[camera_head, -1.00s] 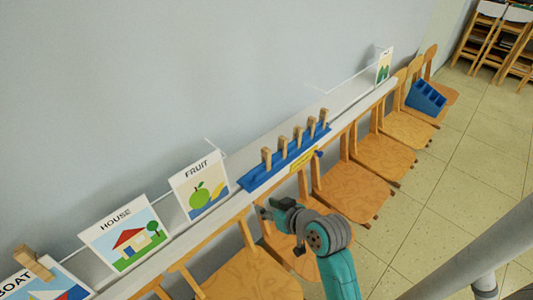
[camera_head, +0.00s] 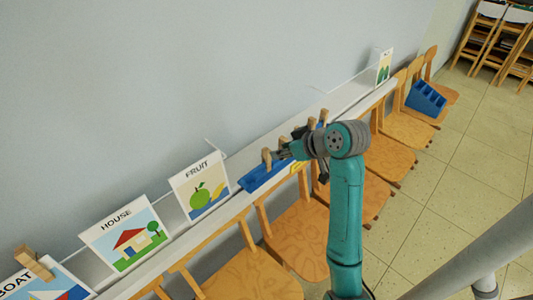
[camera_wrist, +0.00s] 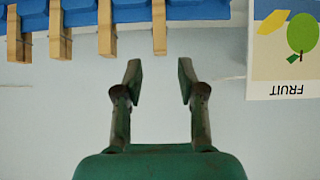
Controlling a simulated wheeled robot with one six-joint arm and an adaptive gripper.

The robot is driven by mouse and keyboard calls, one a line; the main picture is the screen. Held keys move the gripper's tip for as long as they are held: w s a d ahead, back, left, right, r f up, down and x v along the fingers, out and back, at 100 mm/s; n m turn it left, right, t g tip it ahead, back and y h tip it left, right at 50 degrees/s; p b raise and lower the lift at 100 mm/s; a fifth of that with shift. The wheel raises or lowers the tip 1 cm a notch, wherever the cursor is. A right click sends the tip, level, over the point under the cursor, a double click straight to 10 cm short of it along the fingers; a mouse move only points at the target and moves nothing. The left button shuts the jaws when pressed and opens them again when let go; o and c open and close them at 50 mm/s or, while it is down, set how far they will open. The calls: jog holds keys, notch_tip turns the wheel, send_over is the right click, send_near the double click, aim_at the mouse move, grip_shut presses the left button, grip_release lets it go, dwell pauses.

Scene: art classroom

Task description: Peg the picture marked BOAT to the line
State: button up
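The BOAT picture (camera_head: 45,285) is at the lower left corner of the head view, partly cut off by the frame. A wooden peg (camera_head: 34,264) is at its top edge; I cannot tell whether it grips a line there. A blue rack (camera_head: 258,179) on the white ledge holds several upright wooden pegs. My gripper (camera_head: 279,155) is at the rack, close to its left-end peg (camera_head: 266,159). In the wrist view my gripper (camera_wrist: 160,72) is open and empty, with that peg (camera_wrist: 159,28) in line with the gap, just beyond the fingertips.
The HOUSE picture (camera_head: 125,236) and FRUIT picture (camera_head: 199,187) stand along the ledge (camera_head: 235,165). Another picture (camera_head: 384,66) is at its far end. Wooden chairs (camera_head: 252,275) line the front. A blue holder (camera_head: 426,98) sits on a far chair. Floor to the right is free.

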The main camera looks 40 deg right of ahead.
aim_at(266, 153)
jog(key=x, duration=0.9)
grip_shut()
jog(key=shift+r, duration=3.1)
jog(key=shift+s, duration=0.15)
jog(key=shift+s+d+r, duration=0.1)
jog(key=shift+s+r, duration=0.15)
jog(key=shift+s, duration=0.95)
jog(key=shift+s+r, duration=0.25)
jog(key=shift+s, duration=0.95)
